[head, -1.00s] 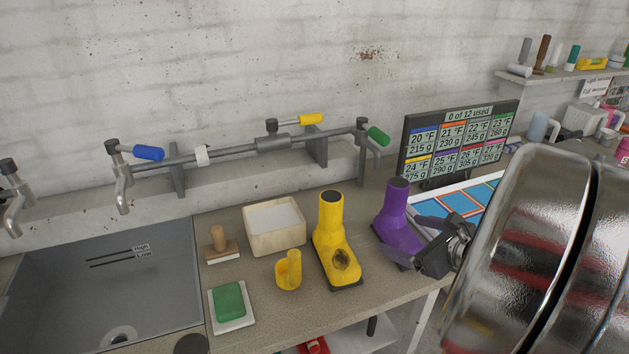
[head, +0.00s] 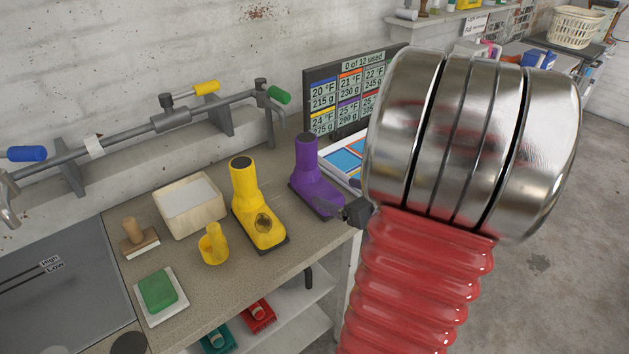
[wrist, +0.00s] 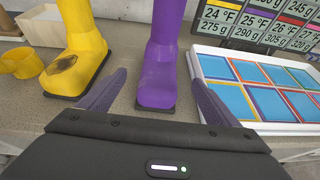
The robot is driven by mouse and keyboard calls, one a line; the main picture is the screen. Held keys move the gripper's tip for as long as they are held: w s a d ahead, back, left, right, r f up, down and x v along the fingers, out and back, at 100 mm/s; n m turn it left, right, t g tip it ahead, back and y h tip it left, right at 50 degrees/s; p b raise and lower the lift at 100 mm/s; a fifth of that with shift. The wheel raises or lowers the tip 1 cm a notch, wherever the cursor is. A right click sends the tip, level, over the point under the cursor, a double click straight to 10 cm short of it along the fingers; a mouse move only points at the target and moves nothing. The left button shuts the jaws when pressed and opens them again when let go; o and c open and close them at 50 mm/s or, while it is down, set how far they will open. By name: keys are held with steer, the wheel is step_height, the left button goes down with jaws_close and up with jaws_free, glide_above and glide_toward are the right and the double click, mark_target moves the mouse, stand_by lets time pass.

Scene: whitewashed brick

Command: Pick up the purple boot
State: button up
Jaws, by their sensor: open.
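The purple boot (head: 313,178) stands upright on the counter, right of the yellow boot (head: 253,203). In the wrist view the purple boot (wrist: 161,62) is centred, its toe towards me and its dark sole on the counter. My gripper (wrist: 158,98) is open, with one finger to the left and one to the right of the toe, both seemingly apart from it. In the head view my gripper (head: 338,210) is at the boot's toe, partly hidden behind my arm. The boot's heel side is hidden.
The yellow boot (wrist: 82,48) stands close on the left. A white tray of coloured squares (wrist: 255,85) lies close on the right, with a display board (head: 345,95) behind. A yellow cup (head: 214,245) and white bin (head: 190,208) are further left.

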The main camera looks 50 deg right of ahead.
mark_target(313, 155)
steer(key=shift+x, duration=3.1)
steer(key=shift+f, duration=0.1)
steer(key=shift+x, duration=2.55)
steer(key=shift+c, duration=0.4)
steer(key=c, duration=1.3)
steer(key=shift+r, duration=5)
